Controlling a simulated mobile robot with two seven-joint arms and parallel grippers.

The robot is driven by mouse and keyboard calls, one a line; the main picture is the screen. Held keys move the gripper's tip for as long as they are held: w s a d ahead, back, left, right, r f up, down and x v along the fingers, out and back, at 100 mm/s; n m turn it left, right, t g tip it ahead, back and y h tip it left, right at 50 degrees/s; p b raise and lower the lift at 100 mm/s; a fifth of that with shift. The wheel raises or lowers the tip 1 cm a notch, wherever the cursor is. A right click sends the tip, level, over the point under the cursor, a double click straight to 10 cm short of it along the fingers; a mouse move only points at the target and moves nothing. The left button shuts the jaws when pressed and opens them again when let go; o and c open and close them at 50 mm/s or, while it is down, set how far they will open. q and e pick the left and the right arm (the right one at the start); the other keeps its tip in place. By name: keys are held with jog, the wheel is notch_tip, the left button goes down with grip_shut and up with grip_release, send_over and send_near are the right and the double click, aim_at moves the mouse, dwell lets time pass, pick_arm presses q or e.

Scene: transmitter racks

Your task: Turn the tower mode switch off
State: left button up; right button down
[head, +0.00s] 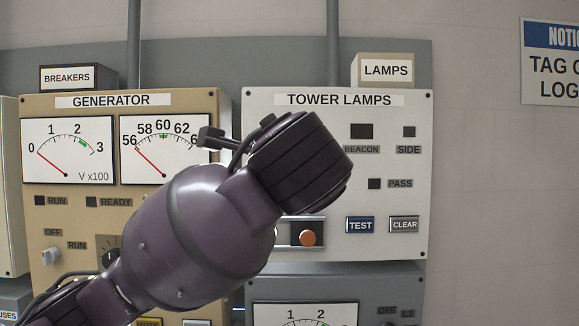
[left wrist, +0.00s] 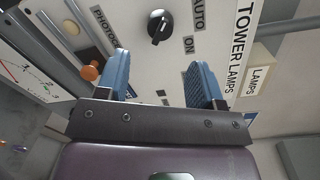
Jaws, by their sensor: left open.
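The tower mode switch is a black rotary knob (left wrist: 160,28) on the light Tower Lamps panel (head: 390,105). In the left wrist view it sits beyond the fingertips, near the AUTO and ON labels. I cannot clearly tell which position it points to. In the head view my arm hides it. My left gripper (left wrist: 163,72) is open, with two blue fingers apart and nothing between them. The knob shows past the gap between the fingers, apparently not touched. The gripper's fingers are hidden behind my wrist in the head view. My right gripper is not in view.
An orange knob (head: 308,238) is low on the same panel and shows beside one finger in the left wrist view (left wrist: 90,73). TEST (head: 360,225) and CLEAR (head: 404,224) buttons lie to its right. The Generator panel (head: 215,105) with two meters stands left.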

pick_arm(q)
jog(key=s+a+f+n+g+p, duration=0.15)
jog(key=a+f+n+g, duration=0.45)
jog(key=f, duration=1)
jog(key=s+a+f+n+g+p, duration=0.15)
jog(key=a+f+n, duration=0.4)
jog(key=f, duration=1.05)
jog(key=s+a+f+n+g, duration=0.2)
jog(key=s+a+f+n, duration=0.2)
jog(key=s+a+f, duration=0.35)
jog(key=s+a+f+n+g+b, duration=0.1)
jog(key=s+a+f+n+g, duration=0.2)
jog(key=s+f, duration=0.6)
jog(key=s+a+f+n+g, duration=0.1)
jog(key=s+a+f+n, duration=0.3)
jog(key=s+a+f, duration=0.45)
jog(key=w+d+f+t, duration=0.2)
jog(key=w+f+t, duration=0.4)
jog(key=f, duration=0.3)
jog(key=shift+d+m+t, duration=0.2)
jog(key=shift+m+t, duration=0.15)
jog(key=shift+t, duration=0.5)
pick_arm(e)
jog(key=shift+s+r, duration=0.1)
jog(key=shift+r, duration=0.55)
